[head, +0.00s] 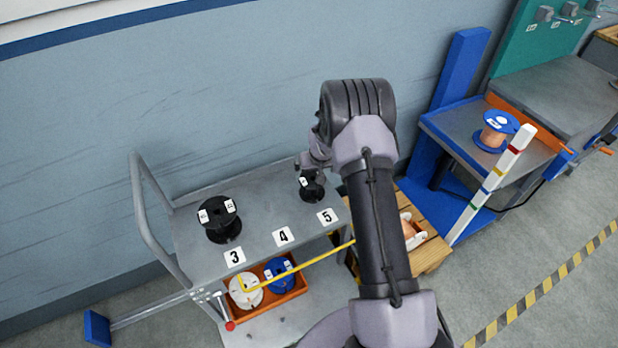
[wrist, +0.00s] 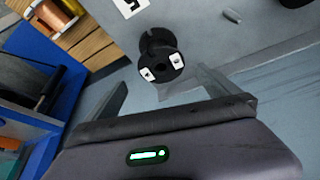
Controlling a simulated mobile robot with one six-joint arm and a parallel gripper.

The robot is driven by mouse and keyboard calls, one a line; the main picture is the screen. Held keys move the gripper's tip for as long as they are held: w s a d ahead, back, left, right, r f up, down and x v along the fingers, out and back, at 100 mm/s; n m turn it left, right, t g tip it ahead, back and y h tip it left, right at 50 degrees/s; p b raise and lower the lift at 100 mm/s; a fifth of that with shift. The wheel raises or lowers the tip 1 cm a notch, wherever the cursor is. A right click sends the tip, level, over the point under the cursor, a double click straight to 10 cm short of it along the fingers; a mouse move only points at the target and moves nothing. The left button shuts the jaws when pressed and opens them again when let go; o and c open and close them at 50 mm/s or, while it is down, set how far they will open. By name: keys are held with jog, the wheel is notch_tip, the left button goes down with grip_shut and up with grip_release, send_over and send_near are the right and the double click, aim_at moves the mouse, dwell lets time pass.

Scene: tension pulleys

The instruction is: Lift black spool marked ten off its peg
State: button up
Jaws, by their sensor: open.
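A small black spool (head: 313,190) with white labels stands at the back right of the grey cart's top, behind the number 5. My gripper (head: 311,172) is just above and behind it. In the wrist view the spool (wrist: 161,64) shows two white labels on its flange and lies between the open fingers' directions, without visible contact. My gripper (wrist: 163,84) is empty. A larger black spool (head: 220,222) with white labels stands behind the number 3. The label writing is too small to read on either, so I cannot tell which is marked ten. The pegs are hidden.
The cart top (head: 262,215) is clear around number 4. An orange bin (head: 290,288) below holds a white spool (head: 246,291) and a blue spool (head: 280,274). A yellow bar (head: 310,262) crosses the cart's front. A wooden pallet (head: 432,255) and blue bench stand right.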

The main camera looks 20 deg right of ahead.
aim_at(312, 182)
jog(key=b+x, duration=0.4)
jog(key=x, duration=0.9)
jog(key=shift+f, duration=0.1)
jog(key=c, duration=1.3)
